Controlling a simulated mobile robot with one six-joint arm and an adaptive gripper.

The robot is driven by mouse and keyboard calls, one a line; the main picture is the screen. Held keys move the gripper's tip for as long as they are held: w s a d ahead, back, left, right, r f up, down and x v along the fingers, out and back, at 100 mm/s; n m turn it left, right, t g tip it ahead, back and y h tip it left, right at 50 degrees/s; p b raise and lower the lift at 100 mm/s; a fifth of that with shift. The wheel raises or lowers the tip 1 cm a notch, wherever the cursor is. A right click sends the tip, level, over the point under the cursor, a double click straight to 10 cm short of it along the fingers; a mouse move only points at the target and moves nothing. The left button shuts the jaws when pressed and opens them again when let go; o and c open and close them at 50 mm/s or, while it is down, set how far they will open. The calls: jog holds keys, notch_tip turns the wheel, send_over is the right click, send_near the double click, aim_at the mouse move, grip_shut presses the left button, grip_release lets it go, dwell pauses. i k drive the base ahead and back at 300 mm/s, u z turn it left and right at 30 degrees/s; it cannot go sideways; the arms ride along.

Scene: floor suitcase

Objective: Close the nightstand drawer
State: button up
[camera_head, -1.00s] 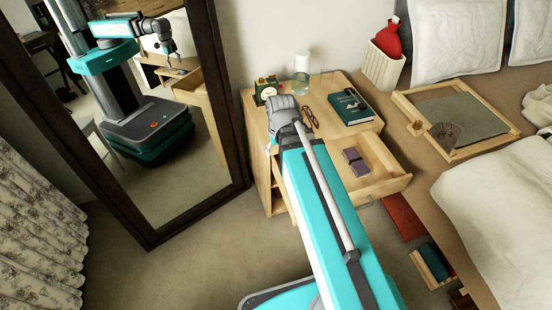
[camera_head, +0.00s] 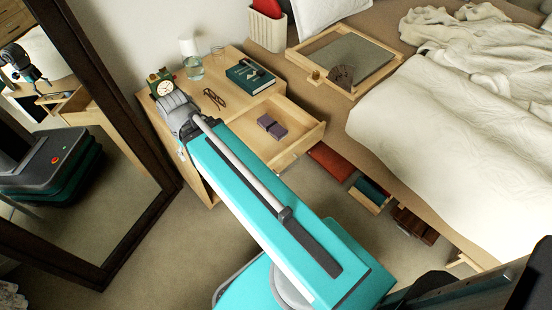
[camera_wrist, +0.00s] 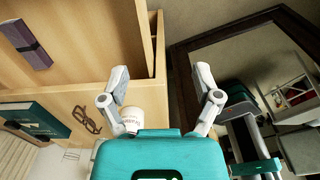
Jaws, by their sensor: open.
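The light-wood nightstand (camera_head: 228,72) stands at upper left of centre in the head view. Its drawer (camera_head: 318,134) is pulled out on the right side, with a small purple item (camera_head: 272,127) inside. In the wrist view the drawer (camera_wrist: 100,45) fills the upper left, and the purple item (camera_wrist: 25,42) shows at its corner. My gripper (camera_wrist: 160,78) is open and empty, its fingers spread. The left finger overlaps the nightstand in the picture, and the right finger is in front of the mirror. I cannot tell whether either touches. In the head view my arm hides the gripper.
A green book (camera_head: 250,75), glasses (camera_head: 214,98), an alarm clock (camera_head: 161,87) and a bottle (camera_head: 194,67) are on the nightstand top. The mirror (camera_head: 120,120) stands close on the left. The bed (camera_head: 450,120) is on the right. Boxes (camera_head: 370,192) lie below the bed edge.

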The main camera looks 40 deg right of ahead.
aim_at(305, 131)
jog(key=u, duration=0.3)
jog(key=k, duration=1.3)
jog(key=z, duration=0.3)
